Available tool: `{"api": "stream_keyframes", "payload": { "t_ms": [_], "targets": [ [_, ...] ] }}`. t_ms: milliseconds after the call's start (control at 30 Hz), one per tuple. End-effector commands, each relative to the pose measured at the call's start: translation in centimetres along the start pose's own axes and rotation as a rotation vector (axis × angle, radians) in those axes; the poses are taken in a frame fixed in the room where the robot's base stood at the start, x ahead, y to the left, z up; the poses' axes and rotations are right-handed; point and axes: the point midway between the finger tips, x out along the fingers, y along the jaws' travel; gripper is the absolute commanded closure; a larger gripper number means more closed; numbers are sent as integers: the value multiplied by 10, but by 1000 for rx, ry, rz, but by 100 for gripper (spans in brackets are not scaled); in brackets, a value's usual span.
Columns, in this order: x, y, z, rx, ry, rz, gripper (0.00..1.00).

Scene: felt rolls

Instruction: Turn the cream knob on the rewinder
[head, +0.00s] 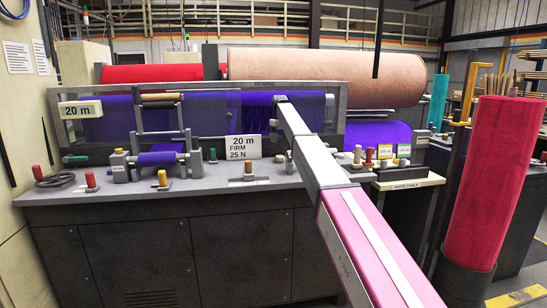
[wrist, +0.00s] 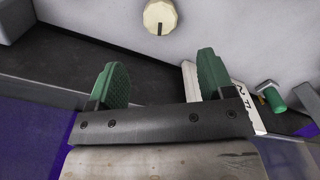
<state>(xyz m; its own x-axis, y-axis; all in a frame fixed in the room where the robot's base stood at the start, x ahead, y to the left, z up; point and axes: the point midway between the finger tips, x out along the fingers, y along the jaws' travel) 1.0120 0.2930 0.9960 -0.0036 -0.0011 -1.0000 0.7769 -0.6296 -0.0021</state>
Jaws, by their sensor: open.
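The cream knob (wrist: 160,16) shows at the top of the wrist view, with its round face toward the camera, against a pale grey surface. In the head view, a small pale knob (head: 279,158) on the bench right of the white sign appears to be the same one. My gripper (wrist: 163,70) has two green fingers spread apart with nothing between them. The knob lies beyond the fingertips, apart from them, roughly in line with the gap. In the head view my arm reaches to the rewinder (head: 98,87); its fingers cannot be made out there.
The white sign (head: 243,148) stands near the knob; its edge shows beside the right finger in the wrist view (wrist: 190,78). A green knob (wrist: 272,97) is further right. Purple felt (wrist: 30,145) lies at lower left. Red and yellow knobs stand along the bench (head: 120,194).

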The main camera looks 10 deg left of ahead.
Motion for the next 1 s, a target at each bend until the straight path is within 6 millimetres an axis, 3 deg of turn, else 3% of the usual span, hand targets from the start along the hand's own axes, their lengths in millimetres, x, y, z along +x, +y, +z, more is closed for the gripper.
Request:
{"api": "stream_keyframes", "payload": {
  "t_ms": [267, 633, 1000],
  "targets": [
    [31, 0, 1, -1, 1, 0, 25],
    [93, 0, 0, -1, 2, 1, 25],
    [105, 0, 0, -1, 3, 2, 25]
  ]
}}
